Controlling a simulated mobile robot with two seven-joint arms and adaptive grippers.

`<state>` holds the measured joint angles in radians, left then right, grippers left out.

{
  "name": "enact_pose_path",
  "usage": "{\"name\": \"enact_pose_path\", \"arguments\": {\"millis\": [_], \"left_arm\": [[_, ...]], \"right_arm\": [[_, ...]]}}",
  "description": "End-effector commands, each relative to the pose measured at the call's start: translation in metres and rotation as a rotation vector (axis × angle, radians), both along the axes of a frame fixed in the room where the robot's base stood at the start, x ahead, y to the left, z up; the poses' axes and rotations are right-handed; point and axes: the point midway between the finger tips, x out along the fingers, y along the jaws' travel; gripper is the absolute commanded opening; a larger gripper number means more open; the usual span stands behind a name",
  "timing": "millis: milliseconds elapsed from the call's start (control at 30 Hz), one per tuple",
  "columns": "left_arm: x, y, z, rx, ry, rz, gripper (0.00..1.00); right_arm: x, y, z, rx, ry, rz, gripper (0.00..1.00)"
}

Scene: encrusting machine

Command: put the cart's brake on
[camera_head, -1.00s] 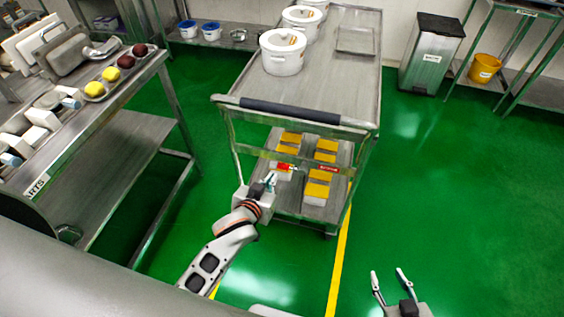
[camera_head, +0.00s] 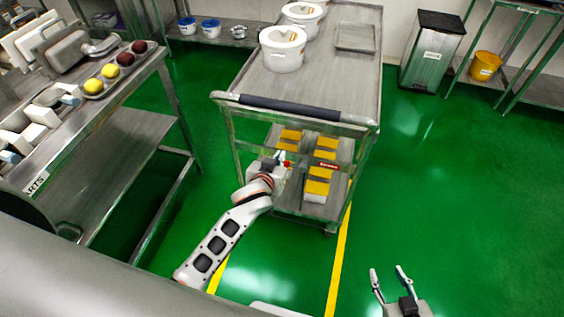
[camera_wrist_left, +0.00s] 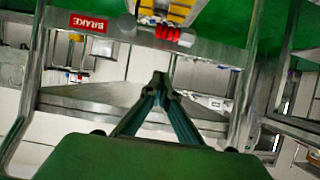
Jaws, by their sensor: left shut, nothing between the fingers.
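The steel cart (camera_head: 299,116) stands in the middle of the head view. A red BRAKE label (camera_head: 328,166) is on its front crossbar, and the label also shows upside down in the wrist view (camera_wrist_left: 88,23). The red ribbed brake handle (camera_wrist_left: 172,33) is on the same bar; in the head view (camera_head: 286,163) it is small and partly hidden. My left gripper (camera_head: 281,156) is at the bar beside the handle. In the wrist view its fingers (camera_wrist_left: 161,79) are shut and empty, with the handle beyond their tips. Contact cannot be told. My right gripper (camera_head: 390,272) is open and empty.
White lidded buckets (camera_head: 283,50) stand on the cart's top. Yellow-topped boxes (camera_head: 317,187) fill part of its lower shelf. A steel table (camera_head: 107,155) stands to the left, and a bin (camera_head: 430,52) stands at back right. The green floor right of the cart is clear.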

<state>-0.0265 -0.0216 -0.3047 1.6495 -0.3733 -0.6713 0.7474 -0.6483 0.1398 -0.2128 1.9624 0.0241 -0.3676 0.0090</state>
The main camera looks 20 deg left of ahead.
Motion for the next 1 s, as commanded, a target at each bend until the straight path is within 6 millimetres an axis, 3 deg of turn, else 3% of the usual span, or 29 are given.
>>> {"name": "enact_pose_path", "arguments": {"millis": [200,300,500,1000], "left_arm": [[0.039,0.0,-0.019,0.001,0.0,0.0,0.0],[0.033,0.0,-0.038,0.002,0.005,-0.001,0.0],[0.029,0.0,-0.054,0.0,0.002,-0.001,0.0],[0.028,0.0,-0.057,-0.004,0.001,0.0,0.0]], "right_arm": [[-0.001,0.0,-0.009,0.0,0.003,0.0,0.4],[-0.002,0.0,-0.014,0.0,0.005,0.0,0.4],[-0.003,0.0,-0.02,0.0,0.008,0.0,0.4],[-0.003,0.0,-0.02,0.0,0.008,0.0,0.4]]}}
